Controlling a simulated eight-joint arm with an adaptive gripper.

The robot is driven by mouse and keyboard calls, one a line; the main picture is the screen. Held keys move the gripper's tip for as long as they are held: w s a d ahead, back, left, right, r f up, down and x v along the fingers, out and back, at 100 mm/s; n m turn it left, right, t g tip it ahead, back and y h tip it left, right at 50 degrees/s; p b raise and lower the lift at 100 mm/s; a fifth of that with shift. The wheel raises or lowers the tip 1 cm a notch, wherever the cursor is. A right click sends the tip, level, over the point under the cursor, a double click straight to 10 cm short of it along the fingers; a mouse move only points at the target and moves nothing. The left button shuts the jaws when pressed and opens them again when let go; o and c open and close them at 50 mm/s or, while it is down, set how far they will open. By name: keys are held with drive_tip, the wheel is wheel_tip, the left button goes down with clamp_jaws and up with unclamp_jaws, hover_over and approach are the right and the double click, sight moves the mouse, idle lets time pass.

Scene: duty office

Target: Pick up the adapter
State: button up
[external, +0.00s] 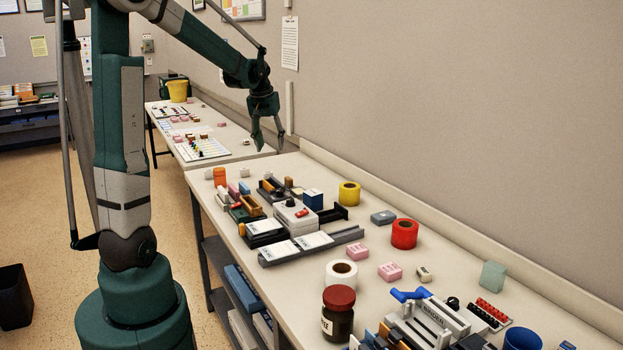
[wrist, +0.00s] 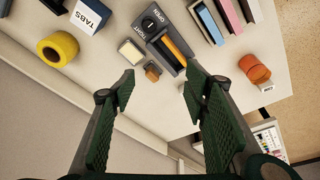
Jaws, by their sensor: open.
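My gripper (external: 268,142) is open and empty, pointing down above the far end of the near table. In the wrist view its two fingers frame the table (wrist: 160,80), with a small brown block (wrist: 153,72) between the fingertips in the picture and below them. A small cream block (wrist: 131,52) lies beside it. I cannot tell which thing is the adapter. A small grey-blue box (external: 384,217) and a small pale piece (external: 424,274) lie apart on the table in the external view.
A grey clamp-like device with a dial (wrist: 158,30), a yellow tape roll (wrist: 57,49), a TABS box (wrist: 90,14) and an orange cylinder (wrist: 254,68) surround the blocks. Red tape (external: 404,234), white tape (external: 341,274) and a dark jar (external: 338,316) stand nearer. The wall borders the table.

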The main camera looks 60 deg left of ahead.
drive_tip(key=s+a+f+n+g+p, duration=0.1)
drive_tip(key=s+a+f+n+p, duration=0.1)
drive_tip(key=a, duration=0.8)
drive_tip(key=s+a+f+n+p, duration=0.1)
drive_tip(key=s+a+f, duration=0.2)
drive_tip(key=a, duration=0.7)
drive_tip(key=n+g+h+p, duration=0.1)
drive_tip(key=n+h+p, duration=0.1)
drive_tip(key=n+p, duration=0.1)
hover_over(193, 171)
drive_tip(key=f, duration=0.8)
drive_tip(key=shift+w+a+f, duration=0.3)
drive_tip(key=shift+w+f, duration=0.05)
drive_tip(key=shift+f, duration=0.05)
drive_tip(key=shift+s+a+f, duration=0.1)
drive_tip(key=shift+s+a, duration=0.05)
drive_tip(key=shift+f, duration=1.3)
drive_tip(key=shift+f+p, duration=0.35)
drive_tip(key=shift+f, duration=2.25)
